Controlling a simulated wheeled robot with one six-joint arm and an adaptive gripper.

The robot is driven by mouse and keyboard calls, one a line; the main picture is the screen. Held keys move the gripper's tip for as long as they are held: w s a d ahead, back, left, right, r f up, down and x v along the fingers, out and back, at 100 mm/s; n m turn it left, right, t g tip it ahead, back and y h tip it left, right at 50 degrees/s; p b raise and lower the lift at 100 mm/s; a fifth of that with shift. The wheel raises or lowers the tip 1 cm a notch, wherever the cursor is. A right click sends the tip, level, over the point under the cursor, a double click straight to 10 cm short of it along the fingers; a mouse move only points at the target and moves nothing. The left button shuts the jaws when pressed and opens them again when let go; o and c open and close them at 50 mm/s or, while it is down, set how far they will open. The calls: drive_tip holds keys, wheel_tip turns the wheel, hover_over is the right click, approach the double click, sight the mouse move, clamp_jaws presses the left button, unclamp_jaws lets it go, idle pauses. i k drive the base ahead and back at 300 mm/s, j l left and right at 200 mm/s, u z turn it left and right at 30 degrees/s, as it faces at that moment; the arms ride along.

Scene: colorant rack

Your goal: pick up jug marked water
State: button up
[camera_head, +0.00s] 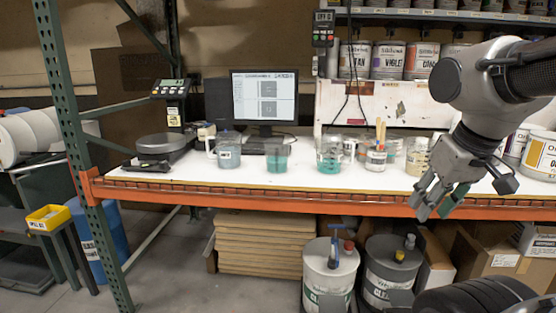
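A clear jug (229,151) with a handle on its left and bluish contents stands on the white bench top, left of centre. It bears a white label with dark marks too small to read surely; it is the likeliest jug marked water. My gripper (434,205) is at the right, in front of the bench's front edge, with its fingers pointing down and to the left. The fingers look spread, and no object shows between them. It is far to the right of the jug and apart from it.
A teal beaker (277,157), a larger teal-bottomed jug (329,154) and a cup with sticks (376,158) stand along the bench (215,181). A scale (163,144) and a monitor (265,98) are behind or left. An orange beam (260,199) edges the front. Drums (330,270) stand below.

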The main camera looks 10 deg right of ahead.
sight(228, 144)
drive_tip(key=i+j, duration=0.15)
drive_tip(key=j, duration=0.2)
drive_tip(key=i+j, duration=0.15)
drive_tip(key=j, duration=0.25)
drive_tip(key=i+j, duration=0.15)
drive_tip(key=j, duration=0.2)
drive_tip(key=i+j, duration=0.15)
drive_tip(key=j, duration=0.2)
drive_tip(key=i+j, duration=0.15)
drive_tip(key=j, duration=0.2)
drive_tip(key=i+j, duration=0.15)
drive_tip(key=j, duration=0.25)
drive_tip(key=i+j, duration=0.15)
drive_tip(key=j, duration=0.2)
drive_tip(key=i+j, duration=0.2)
drive_tip(key=j, duration=0.15)
